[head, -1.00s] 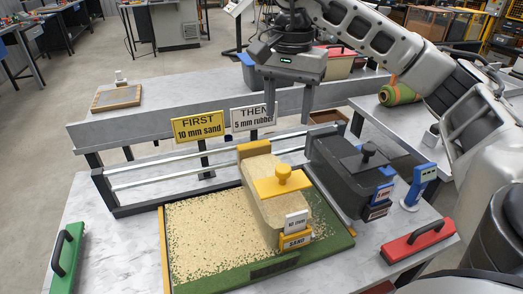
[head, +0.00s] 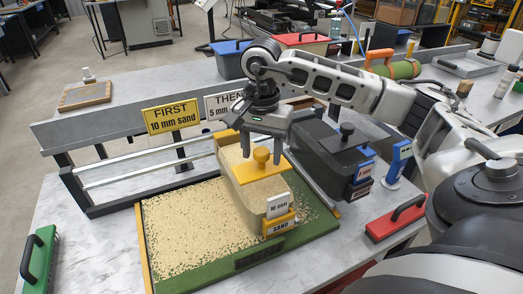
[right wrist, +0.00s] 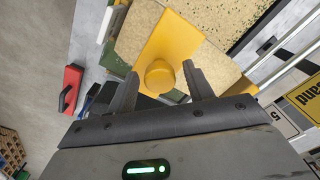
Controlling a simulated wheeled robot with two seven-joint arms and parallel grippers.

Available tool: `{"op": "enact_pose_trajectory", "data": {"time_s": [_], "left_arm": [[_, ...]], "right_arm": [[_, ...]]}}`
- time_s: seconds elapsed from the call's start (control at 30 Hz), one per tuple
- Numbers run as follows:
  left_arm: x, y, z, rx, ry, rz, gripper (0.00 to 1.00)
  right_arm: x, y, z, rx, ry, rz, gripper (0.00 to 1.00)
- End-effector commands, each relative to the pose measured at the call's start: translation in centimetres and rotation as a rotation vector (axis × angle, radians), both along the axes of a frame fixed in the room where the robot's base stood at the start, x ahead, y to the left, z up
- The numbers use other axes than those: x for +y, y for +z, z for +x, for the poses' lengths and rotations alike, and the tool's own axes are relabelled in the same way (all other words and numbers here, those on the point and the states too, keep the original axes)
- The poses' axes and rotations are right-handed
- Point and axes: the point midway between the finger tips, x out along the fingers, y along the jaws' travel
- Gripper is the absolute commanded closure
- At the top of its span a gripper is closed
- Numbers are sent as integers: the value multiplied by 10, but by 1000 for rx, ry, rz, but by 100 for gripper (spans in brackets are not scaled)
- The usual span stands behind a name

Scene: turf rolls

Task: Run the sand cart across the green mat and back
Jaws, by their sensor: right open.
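The sand cart (head: 255,197) stands on the green mat (head: 222,272), right of its middle. It is a tan box with a yellow top plate, a yellow knob (head: 261,155) and a SAND label. The mat left of the cart is covered in tan sand; greener, speckled turf shows on its right side. My right gripper (head: 262,150) points down over the cart, open, its fingers around or just above the knob. In the right wrist view the knob (right wrist: 160,75) shows between the open fingers. The left gripper is not in view.
A dark rubber cart (head: 335,150) stands right of the mat. Two signs, FIRST 10 mm sand (head: 171,115) and THEN (head: 225,103), stand behind. A metal rail runs behind the mat.

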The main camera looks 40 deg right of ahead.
Motion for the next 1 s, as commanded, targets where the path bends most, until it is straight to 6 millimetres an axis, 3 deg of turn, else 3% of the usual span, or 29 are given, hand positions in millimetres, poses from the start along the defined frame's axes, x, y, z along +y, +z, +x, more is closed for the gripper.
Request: {"op": "enact_pose_trajectory", "data": {"time_s": [0.37,0.5,0.57,0.77,1.0], "left_arm": [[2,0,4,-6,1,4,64],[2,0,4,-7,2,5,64],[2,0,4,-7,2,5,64],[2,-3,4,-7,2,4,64],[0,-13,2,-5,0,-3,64]], "right_arm": [[0,-6,0,0,0,0,48],[0,-6,0,0,-1,0,87],[0,-6,0,0,-1,0,100],[-8,-7,-2,1,-5,-2,100],[-46,-9,-14,1,-9,-3,100]]}}
